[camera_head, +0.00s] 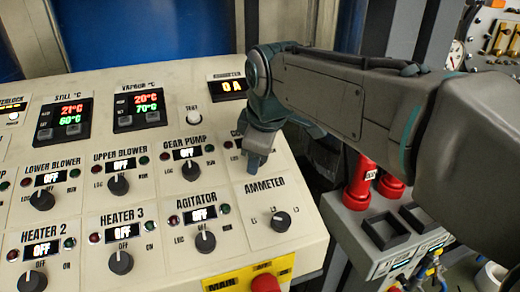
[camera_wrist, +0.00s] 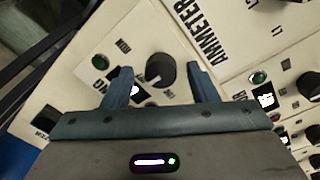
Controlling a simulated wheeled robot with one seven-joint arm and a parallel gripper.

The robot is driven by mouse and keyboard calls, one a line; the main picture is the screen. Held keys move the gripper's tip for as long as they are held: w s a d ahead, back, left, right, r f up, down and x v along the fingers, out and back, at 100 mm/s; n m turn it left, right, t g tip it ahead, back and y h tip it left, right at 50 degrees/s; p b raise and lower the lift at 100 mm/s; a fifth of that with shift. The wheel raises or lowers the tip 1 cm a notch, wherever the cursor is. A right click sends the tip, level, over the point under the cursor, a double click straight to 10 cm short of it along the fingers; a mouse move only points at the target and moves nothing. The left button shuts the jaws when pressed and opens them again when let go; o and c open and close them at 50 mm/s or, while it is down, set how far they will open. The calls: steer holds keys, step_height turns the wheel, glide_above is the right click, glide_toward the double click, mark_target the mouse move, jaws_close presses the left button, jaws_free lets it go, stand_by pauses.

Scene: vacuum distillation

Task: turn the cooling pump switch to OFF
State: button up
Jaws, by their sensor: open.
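The cooling pump switch is a dark round knob (camera_wrist: 162,70) with a pale pointer mark on the cream panel. In the wrist view it sits between the two blue fingers of my gripper (camera_wrist: 160,74), which are open on either side of it. I cannot tell whether the fingers touch it. The pointer mark faces the lower left of that view, towards a small lit display partly hidden by a finger; its setting cannot be read. In the head view my gripper (camera_head: 258,152) points down at the panel and hides the knob and most of its label.
A red button (camera_head: 265,283) is at the panel's front edge. Red-capped parts (camera_head: 358,185) stand to the right.

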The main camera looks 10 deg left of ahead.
steer(key=v, duration=1.3)
steer(key=shift+r+b, duration=0.3)
steer(key=shift+r, duration=0.05)
steer(key=shift+s+d, duration=0.1)
steer(key=shift+d, duration=0.05)
